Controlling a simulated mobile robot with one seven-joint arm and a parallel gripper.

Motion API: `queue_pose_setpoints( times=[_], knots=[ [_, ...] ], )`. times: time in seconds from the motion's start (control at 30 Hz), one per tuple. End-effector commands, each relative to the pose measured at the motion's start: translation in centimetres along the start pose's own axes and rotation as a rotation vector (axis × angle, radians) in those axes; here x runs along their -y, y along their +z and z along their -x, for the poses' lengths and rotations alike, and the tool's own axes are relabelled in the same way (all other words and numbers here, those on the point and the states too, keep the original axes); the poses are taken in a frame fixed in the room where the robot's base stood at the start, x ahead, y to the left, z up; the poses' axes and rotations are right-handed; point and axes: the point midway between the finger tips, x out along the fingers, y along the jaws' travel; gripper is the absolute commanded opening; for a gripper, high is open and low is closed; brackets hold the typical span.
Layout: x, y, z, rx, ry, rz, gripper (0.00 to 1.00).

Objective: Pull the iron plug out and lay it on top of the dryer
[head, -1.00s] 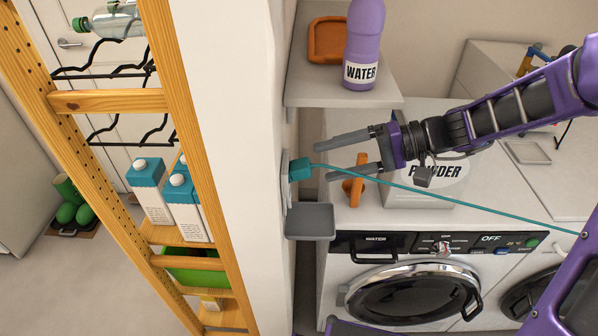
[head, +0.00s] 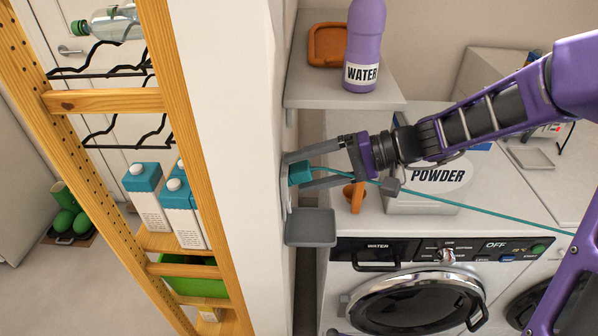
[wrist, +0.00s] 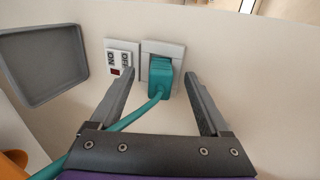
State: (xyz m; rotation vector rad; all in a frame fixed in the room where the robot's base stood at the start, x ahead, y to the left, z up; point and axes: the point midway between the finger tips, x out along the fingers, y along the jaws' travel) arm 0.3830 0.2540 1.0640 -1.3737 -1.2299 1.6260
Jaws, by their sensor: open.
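The iron plug (head: 300,173) is a teal block with a teal cord, seated in a wall socket on the side of the white wall. In the wrist view the plug (wrist: 161,76) sits in the grey-framed socket (wrist: 177,50). My gripper (head: 297,171) is open, its two fingers reaching to either side of the plug. In the wrist view my gripper (wrist: 158,78) has one finger left and one right of the plug, with gaps on both sides. The dryer is not clearly identifiable; a white machine top (head: 485,195) lies to the right, below my arm.
An ON/OFF switch (wrist: 121,60) is beside the socket. A grey tray (head: 311,228) juts from the wall just below the plug. A powder box (head: 420,205) and an orange scoop (head: 354,196) stand on the machine top. A shelf with a purple water bottle (head: 364,50) is above.

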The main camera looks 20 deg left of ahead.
Motion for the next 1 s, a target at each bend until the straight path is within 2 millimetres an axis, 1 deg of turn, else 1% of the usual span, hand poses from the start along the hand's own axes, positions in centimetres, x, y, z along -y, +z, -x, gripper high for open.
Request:
queue_pose_setpoints(
  times=[0.77, 0.87, 1.0],
  knots=[
    [-0.01, -0.01, 0.02, 0.000, 0.000, 0.000, 0.80],
    [-0.01, -0.01, 0.02, 0.000, 0.000, 0.000, 0.64],
    [-0.04, 0.00, 0.02, 0.000, 0.001, 0.000, 0.39]
  ],
)
